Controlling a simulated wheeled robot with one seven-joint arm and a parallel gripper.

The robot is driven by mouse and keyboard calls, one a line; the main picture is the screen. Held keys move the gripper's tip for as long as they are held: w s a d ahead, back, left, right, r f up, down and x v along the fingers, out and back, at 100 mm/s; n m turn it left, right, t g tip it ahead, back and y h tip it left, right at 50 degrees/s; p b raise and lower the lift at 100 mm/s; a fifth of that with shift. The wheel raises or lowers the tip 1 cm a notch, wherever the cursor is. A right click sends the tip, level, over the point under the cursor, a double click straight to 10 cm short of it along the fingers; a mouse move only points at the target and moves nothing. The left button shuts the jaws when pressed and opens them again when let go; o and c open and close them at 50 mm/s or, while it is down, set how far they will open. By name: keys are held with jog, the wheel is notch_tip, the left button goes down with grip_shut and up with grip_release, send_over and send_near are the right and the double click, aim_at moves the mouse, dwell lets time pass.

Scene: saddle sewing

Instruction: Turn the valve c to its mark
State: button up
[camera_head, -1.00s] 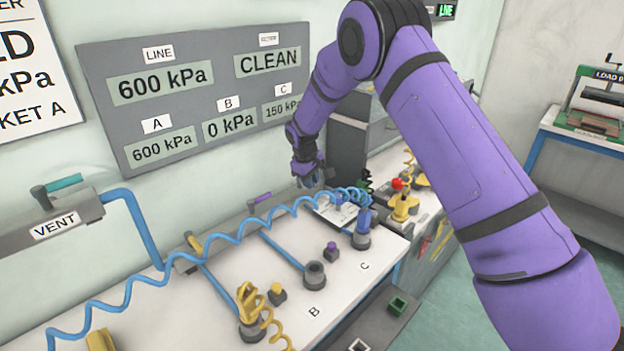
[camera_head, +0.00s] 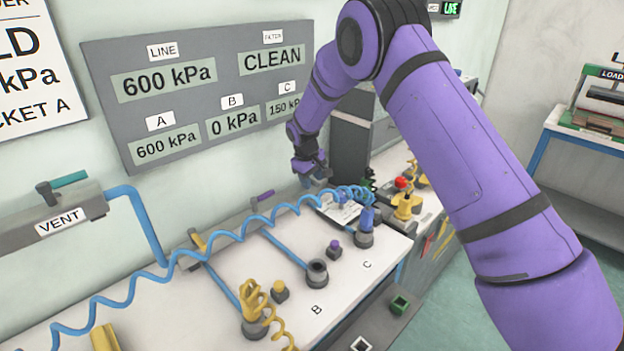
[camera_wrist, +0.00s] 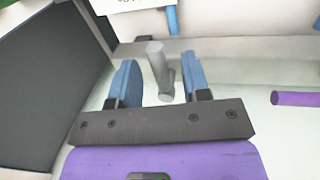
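My gripper (camera_wrist: 159,78) is open in the wrist view, its two blue fingers apart. A grey upright lever or stem (camera_wrist: 157,60), apparently that of valve c, stands between the fingers, with a visible gap on each side. In the head view my gripper (camera_head: 312,170) is low at the wall, behind the bench's far part, and hides the valve there. The mark cannot be made out. The C readout (camera_head: 284,108) shows about 150 kPa.
A purple handle (camera_wrist: 295,98) lies to the right in the wrist view. A dark cabinet (camera_wrist: 45,75) stands to the left. In the head view a blue coiled hose (camera_head: 225,236) crosses the bench, with the C socket (camera_head: 365,238) at its end.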

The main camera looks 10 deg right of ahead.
jog(key=shift+r, duration=0.1)
notch_tip(320, 180, up, 10)
jog(key=s+a, duration=0.1)
jog(key=shift+a+r, duration=0.2)
jog(key=shift+a, duration=0.2)
jog(key=shift+s+r, duration=0.1)
